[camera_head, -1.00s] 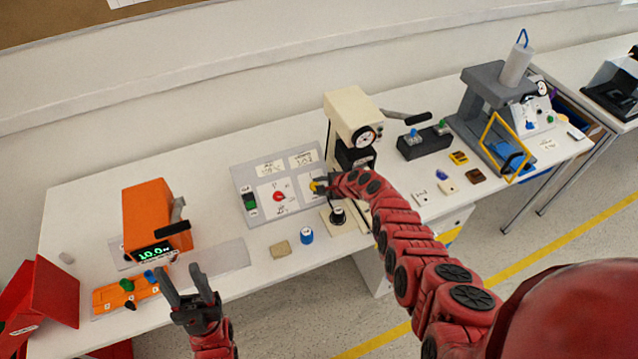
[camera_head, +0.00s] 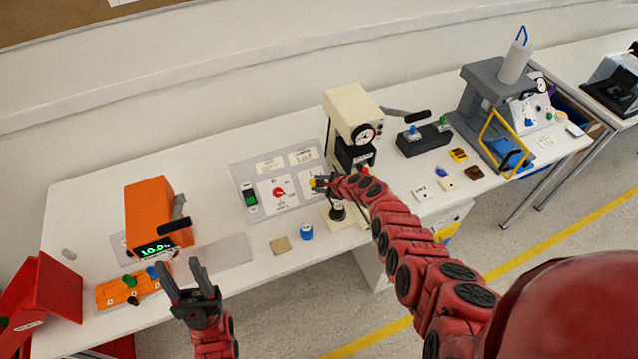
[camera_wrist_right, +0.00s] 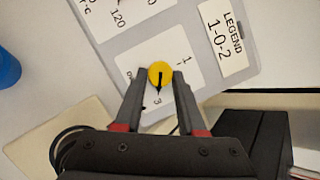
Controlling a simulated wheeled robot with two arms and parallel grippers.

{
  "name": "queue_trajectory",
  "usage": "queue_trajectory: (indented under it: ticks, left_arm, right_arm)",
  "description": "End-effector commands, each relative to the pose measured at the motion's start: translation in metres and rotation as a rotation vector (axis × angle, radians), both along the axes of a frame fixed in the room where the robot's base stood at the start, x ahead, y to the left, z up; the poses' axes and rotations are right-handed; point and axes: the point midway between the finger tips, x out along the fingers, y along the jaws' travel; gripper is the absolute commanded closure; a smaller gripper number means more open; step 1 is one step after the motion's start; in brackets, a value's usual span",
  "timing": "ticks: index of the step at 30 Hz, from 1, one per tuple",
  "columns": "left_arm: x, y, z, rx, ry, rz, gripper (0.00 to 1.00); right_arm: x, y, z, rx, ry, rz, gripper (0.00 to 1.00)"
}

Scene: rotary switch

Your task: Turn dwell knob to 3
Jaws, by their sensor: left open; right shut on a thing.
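The yellow dwell knob (camera_head: 313,183) is on the right part of a grey panel (camera_head: 245,178). In the right wrist view the knob (camera_wrist_right: 160,72) has a black pointer directed down toward the printed 3. My right gripper (camera_head: 322,183) is shut on the knob; its two fingers (camera_wrist_right: 160,78) stand on either side of it. They hide part of the dial plate, and some of its marks are hard to read. My left gripper (camera_head: 192,287) is open and empty, in front of the table's front edge.
A red knob (camera_head: 279,193) and a green switch (camera_head: 251,198) share the panel. An orange device (camera_head: 150,205) stands left.

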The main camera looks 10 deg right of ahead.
Motion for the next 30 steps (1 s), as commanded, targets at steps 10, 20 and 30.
queue_trajectory:
  ticks: [10,20,30]
  left_arm:
    - [0.000,0.000,0.000,0.000,0.000,0.000,0.50]
    - [0.000,0.000,0.011,0.000,0.000,0.000,0.50]
    - [0.000,0.000,0.044,0.000,0.000,0.000,0.50]
  right_arm:
    - [0.000,0.000,0.000,0.000,0.000,0.000,0.31]
    - [-0.005,-0.003,0.008,0.002,0.000,-0.001,0.31]
    - [-0.032,-0.019,0.034,0.001,-0.005,0.000,0.31]
